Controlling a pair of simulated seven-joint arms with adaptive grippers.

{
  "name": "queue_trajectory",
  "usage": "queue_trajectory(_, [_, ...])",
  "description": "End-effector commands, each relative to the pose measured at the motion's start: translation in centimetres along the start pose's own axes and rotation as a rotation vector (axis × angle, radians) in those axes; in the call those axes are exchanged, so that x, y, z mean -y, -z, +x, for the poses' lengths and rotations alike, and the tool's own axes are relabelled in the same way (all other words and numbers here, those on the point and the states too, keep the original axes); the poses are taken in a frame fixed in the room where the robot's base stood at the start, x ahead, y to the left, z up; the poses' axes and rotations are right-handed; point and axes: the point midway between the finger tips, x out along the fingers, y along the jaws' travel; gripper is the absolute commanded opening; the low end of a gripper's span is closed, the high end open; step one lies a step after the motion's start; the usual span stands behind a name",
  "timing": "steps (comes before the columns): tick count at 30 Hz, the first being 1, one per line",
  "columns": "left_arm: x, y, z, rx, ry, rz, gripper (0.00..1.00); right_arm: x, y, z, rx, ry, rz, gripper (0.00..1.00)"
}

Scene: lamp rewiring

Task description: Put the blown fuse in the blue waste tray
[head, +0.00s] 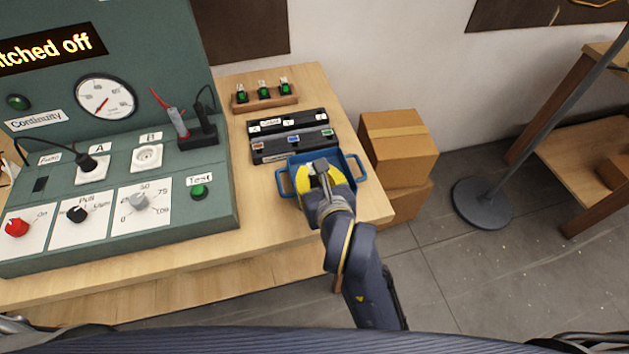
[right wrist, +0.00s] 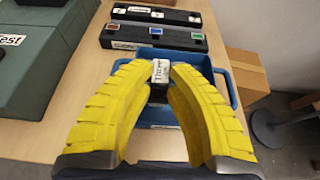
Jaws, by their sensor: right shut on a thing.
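The blue waste tray (head: 284,186) stands at the right end of the bench, and it also fills the middle of the right wrist view (right wrist: 216,80). My right gripper (head: 322,168) is over the tray, pointing down. In the right wrist view its yellow fingers (right wrist: 160,78) are shut on a small dark fuse (right wrist: 160,90) with a white labelled top. The fuse is above the tray's inside; I cannot tell how far it is from the tray's floor. My left gripper does not show.
Behind the tray lie two dark cases (head: 293,144) with coloured or white labels, and a wooden rack (head: 264,101) with several green-marked pieces. The green test panel (head: 215,200) stands to the left. Cardboard boxes (head: 399,147) and a lamp stand base (head: 482,202) are right of the bench.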

Motion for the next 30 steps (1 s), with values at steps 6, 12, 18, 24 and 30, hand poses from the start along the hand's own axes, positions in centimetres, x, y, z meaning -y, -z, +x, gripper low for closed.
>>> queue_trajectory(6, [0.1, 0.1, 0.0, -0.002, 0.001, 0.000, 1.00, 0.0, 2.3, 0.9, -0.004, 0.002, 0.000, 0.00])
queue_trajectory(12, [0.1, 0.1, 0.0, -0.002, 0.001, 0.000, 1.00, 0.0, 2.8, 1.1, -0.001, 0.001, 0.000, 0.00])
queue_trajectory(18, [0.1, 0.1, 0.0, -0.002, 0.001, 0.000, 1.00, 0.0, 2.7, 1.1, -0.001, 0.001, 0.000, 0.00])
queue_trajectory(24, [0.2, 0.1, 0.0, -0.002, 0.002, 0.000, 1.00, 0.0, 3.0, 1.2, -0.001, 0.001, 0.001, 0.23])
queue_trajectory(30, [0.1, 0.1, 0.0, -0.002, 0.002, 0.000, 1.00, 0.0, 3.0, 1.2, -0.002, 0.001, 0.001, 0.39])
